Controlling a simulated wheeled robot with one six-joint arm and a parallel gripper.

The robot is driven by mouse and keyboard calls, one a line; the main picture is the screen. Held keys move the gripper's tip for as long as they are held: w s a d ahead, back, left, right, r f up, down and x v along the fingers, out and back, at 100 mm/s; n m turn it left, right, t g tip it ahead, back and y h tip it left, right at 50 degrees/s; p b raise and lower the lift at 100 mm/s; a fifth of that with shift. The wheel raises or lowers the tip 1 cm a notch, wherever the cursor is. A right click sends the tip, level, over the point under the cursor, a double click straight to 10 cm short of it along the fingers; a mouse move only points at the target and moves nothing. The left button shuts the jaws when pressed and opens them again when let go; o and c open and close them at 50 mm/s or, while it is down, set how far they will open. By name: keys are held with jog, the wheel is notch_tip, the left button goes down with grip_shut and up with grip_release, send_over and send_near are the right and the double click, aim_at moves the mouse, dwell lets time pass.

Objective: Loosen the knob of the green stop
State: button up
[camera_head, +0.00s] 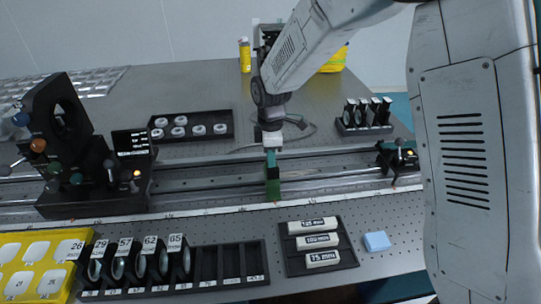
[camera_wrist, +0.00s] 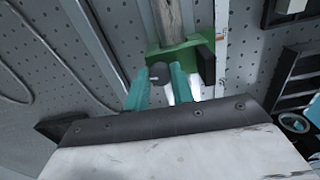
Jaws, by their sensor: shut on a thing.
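The green stop (camera_head: 273,188) sits on the rail (camera_head: 215,187) in the middle of the table. In the wrist view the green stop (camera_wrist: 185,54) spans the rail (camera_wrist: 172,22), with a black part at its right side. Its dark grey knob (camera_wrist: 160,72) shows between the teal fingers. My gripper (camera_head: 271,158) points down onto the stop from above, its fingers shut on the knob. In the wrist view my gripper (camera_wrist: 159,84) has one finger on each side of the knob. In the head view the knob is hidden by the fingers.
A black optical mount (camera_head: 95,170) stands left on the rail, and a small black device (camera_head: 397,157) is at its right end. A lens rack (camera_head: 175,268), a tray of labelled blocks (camera_head: 345,262) and a blue block (camera_head: 376,241) lie in front. Black trays stand behind.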

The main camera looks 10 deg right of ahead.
jog(key=m, duration=1.2)
jog(key=shift+m, duration=0.4)
jog(key=m, duration=0.6)
jog(key=shift+a, duration=0.1)
jog(key=m, duration=0.6)
jog(key=shift+m, duration=0.4)
jog(key=o, duration=1)
jog(key=shift+r, duration=0.1)
